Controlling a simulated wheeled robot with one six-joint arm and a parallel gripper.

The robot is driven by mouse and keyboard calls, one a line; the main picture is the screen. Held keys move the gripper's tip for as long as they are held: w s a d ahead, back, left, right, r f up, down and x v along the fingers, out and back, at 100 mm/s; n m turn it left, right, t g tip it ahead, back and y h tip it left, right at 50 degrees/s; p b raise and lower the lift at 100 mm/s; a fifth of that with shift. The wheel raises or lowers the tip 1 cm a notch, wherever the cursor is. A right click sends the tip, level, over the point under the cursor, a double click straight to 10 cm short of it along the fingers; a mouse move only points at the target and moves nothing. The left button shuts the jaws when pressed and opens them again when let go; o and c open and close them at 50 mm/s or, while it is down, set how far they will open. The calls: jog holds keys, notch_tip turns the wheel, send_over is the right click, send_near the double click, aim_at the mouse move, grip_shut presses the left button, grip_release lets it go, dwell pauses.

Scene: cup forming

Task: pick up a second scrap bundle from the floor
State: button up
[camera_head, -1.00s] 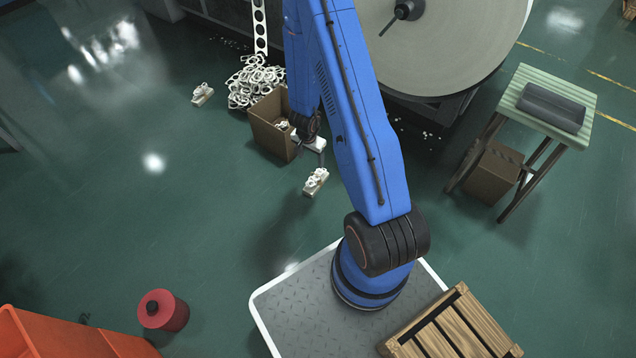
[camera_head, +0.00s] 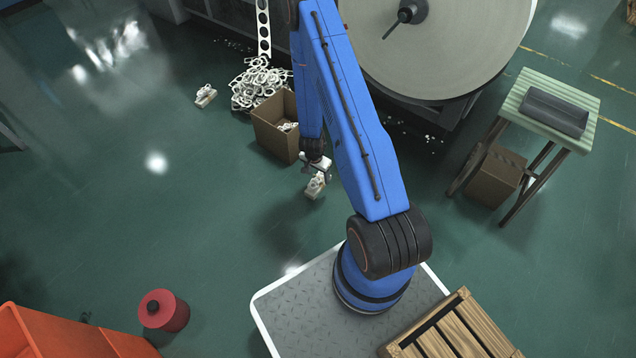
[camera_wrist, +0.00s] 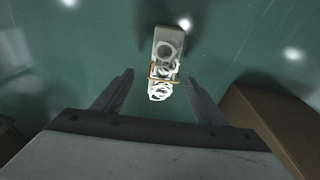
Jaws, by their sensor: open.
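A scrap bundle (camera_head: 315,185) of pale rings on a light block lies on the floor, partly hidden by my gripper in the head view. In the wrist view this bundle (camera_wrist: 163,62) shows ahead of the jaws, with an orange-brown band around it. My gripper (camera_head: 317,168) is over its upper end in the head view; in the wrist view the open fingers (camera_wrist: 158,84) are to either side of its near end, with clear gaps. Nothing is held. Another scrap bundle (camera_head: 206,96) lies on the floor further left, beside the scrap heap.
A cardboard box (camera_head: 275,140) with pale scrap inside stands close to my gripper; its side (camera_wrist: 265,115) fills the wrist view's lower right. A heap of white rings (camera_head: 258,84) lies behind it. An orange bin (camera_head: 60,335) and red canister (camera_head: 163,311) stand lower left. Open floor lies left.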

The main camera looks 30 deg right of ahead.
jog(key=shift+w+d+f, duration=0.1)
jog(key=shift+d+f, duration=0.1)
jog(key=shift+f, duration=1.05)
jog(key=shift+w+d+f, duration=0.15)
jog(key=shift+w+f, duration=0.05)
jog(key=shift+f, duration=0.65)
jog(key=shift+w+d+f, duration=0.2)
jog(key=shift+f, duration=0.65)
jog(key=shift+w+d+f, duration=0.15)
jog(key=shift+w+f, duration=0.05)
jog(key=shift+f, duration=0.65)
jog(key=shift+c, duration=0.6)
jog(key=c, duration=1.1)
jog(key=shift+r, duration=0.1)
